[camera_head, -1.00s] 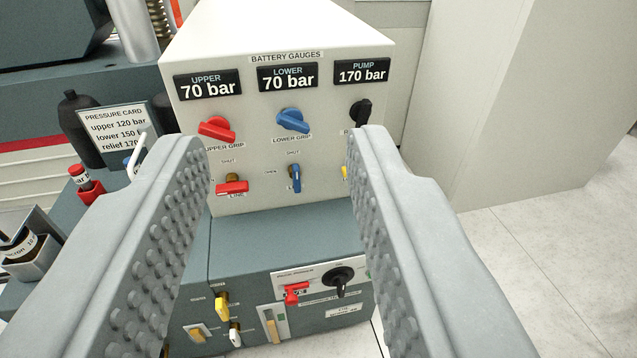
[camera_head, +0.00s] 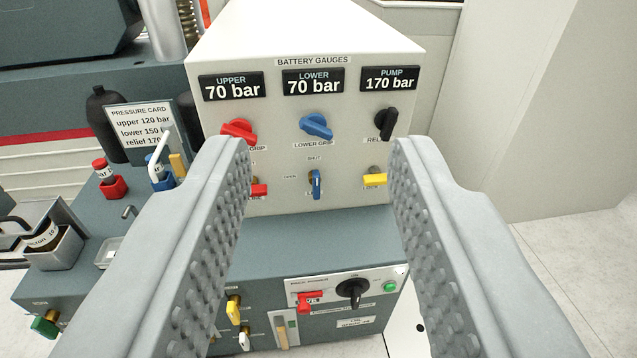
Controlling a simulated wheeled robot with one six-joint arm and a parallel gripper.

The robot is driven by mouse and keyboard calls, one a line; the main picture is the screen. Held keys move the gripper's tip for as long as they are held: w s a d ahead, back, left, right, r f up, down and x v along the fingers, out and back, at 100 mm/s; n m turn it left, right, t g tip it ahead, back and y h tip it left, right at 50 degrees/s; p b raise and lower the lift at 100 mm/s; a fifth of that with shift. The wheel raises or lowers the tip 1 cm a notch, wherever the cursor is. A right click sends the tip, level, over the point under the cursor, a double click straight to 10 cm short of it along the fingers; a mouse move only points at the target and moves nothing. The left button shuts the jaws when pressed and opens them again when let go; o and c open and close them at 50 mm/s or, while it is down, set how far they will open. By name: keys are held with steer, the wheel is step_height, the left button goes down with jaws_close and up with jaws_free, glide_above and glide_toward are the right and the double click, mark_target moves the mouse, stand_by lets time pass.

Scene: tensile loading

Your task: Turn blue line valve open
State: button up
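The blue line valve (camera_head: 316,184) is a small blue lever on the white panel, below the blue lower grip knob (camera_head: 316,126). Its lever stands upright, with a "SHUT" label above it and an "OPEN" label to its left. My gripper (camera_head: 322,165) is open and empty. Its two grey studded fingers frame the valve left and right in the picture, with wide gaps and no visible contact. The left finger hides part of the red line valve (camera_head: 259,190). The yellow lever (camera_head: 374,181) sits just left of the right finger.
The red knob (camera_head: 238,131) and black relief knob (camera_head: 386,124) flank the blue knob. Gauges above read 70, 70 and 170 bar. A lower grey cabinet (camera_head: 300,235) carries more switches. Left are a pressure card (camera_head: 141,131) and bottles in holders. Floor at right is clear.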

mark_target(317, 183)
steer(key=w+d+f, duration=0.1)
steer(key=w+f, duration=0.7)
steer(key=w, duration=0.3)
steer(key=w+d+f, duration=0.1)
steer(key=w+f, duration=0.7)
steer(key=w, duration=0.3)
steer(key=w+f+n+y, duration=0.1)
steer(key=w+f, duration=0.3)
steer(key=f, duration=0.8)
steer(key=w+f+n+y, duration=0.15)
steer(key=w+f, duration=0.25)
steer(key=f, duration=0.8)
steer(key=shift+m, duration=0.45)
steer(key=w, duration=0.5)
steer(key=w+a, duration=0.1)
steer(key=w, duration=0.5)
steer(key=w+a, duration=0.1)
steer(key=w, duration=0.5)
steer(key=shift+w+a, duration=0.1)
jaws_close()
